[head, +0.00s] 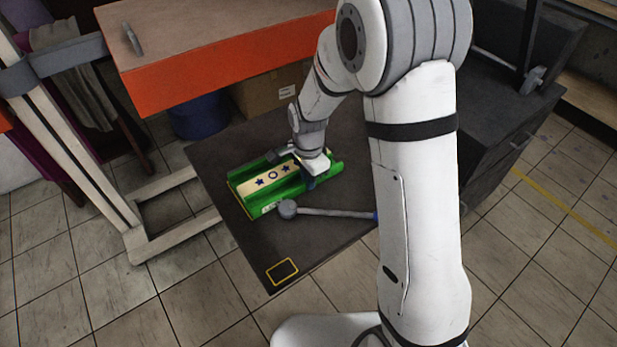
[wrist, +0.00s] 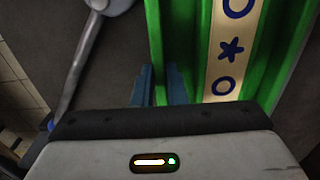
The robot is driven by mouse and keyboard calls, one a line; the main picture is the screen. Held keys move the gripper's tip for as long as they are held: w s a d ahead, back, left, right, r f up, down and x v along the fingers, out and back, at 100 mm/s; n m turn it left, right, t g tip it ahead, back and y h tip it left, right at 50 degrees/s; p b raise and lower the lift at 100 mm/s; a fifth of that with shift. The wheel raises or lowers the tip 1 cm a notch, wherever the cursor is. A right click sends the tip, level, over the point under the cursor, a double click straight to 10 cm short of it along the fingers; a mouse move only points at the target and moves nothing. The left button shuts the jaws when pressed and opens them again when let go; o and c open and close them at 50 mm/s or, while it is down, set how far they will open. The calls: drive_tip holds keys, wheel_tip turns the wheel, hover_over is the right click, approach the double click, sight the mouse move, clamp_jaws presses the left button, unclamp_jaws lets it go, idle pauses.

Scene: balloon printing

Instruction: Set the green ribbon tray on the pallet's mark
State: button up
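The green ribbon tray (head: 265,208) has a cream ribbon strip with blue stars and rings along its middle. It lies on the dark pallet (head: 310,245), near its left side, with a thin yellow line showing along its left end. My gripper (head: 309,181) is at the tray's right end. In the wrist view the tray (wrist: 194,45) runs up the right half. My two blue fingers (wrist: 160,86) are close together, one on each side of the tray's side wall, and look shut on it. The fingertips' contact is partly hidden.
A grey-headed mallet-like tool (head: 330,212) lies in front of the tray; its handle also shows in the wrist view (wrist: 76,65). A small yellow rectangle (head: 282,271) is at the pallet's front corner. An orange-edged table (head: 215,65) and a cardboard box (head: 268,92) stand behind.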

drive_tip(key=o, duration=0.4)
drive_tip(key=shift+r, duration=0.15)
wheel_tip(320, 180, up, 12)
drive_tip(key=s+d+r+n+t, duration=0.1)
drive_tip(key=s+d+r+n, duration=0.2)
drive_tip(key=s+d+n, duration=0.2)
drive_tip(key=s+d+r+n+t, duration=0.1)
drive_tip(key=s+d+r+n, duration=0.3)
drive_tip(key=s+d, duration=0.5)
drive_tip(key=s+n, duration=0.2)
drive_tip(key=s, duration=0.3)
drive_tip(key=shift+s+d+t, duration=0.15)
drive_tip(key=shift+d+t, duration=0.1)
drive_tip(key=shift+t, duration=0.05)
